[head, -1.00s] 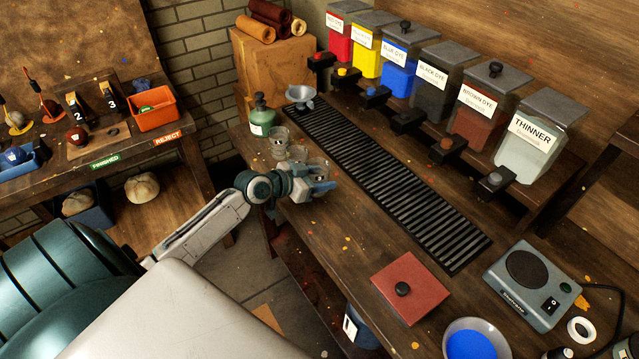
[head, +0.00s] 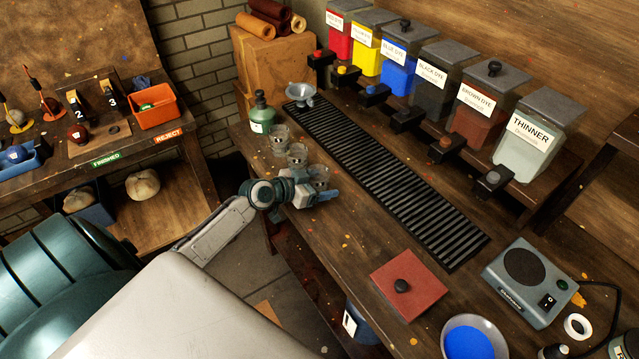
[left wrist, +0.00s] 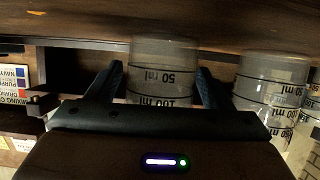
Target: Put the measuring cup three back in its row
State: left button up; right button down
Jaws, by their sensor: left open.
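Three clear measuring cups stand in a row near the table's left edge in the head view: a far cup (head: 279,138), a middle cup (head: 297,154) and a near cup (head: 319,174). My left gripper (head: 324,192) is at the near cup. In the left wrist view, the open fingers of my left gripper (left wrist: 161,84) are on either side of the near cup (left wrist: 162,62), which shows 50 ml and 100 ml marks. Whether they touch it is unclear. The middle cup (left wrist: 268,82) is beside it on the right. My right gripper is not in view.
A green bottle (head: 262,114) and a grey funnel (head: 302,95) stand beyond the cups. A black slatted grate (head: 390,180) runs along the table, with dye containers behind it.

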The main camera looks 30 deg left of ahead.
pick_arm(q)
jog(key=shift+r, duration=0.2)
jog(key=shift+s+a, duration=0.2)
jog(key=shift+s, duration=0.1)
jog(key=v, duration=1.1)
jog(key=shift+r, duration=0.2)
jog(key=shift+s+d, duration=0.1)
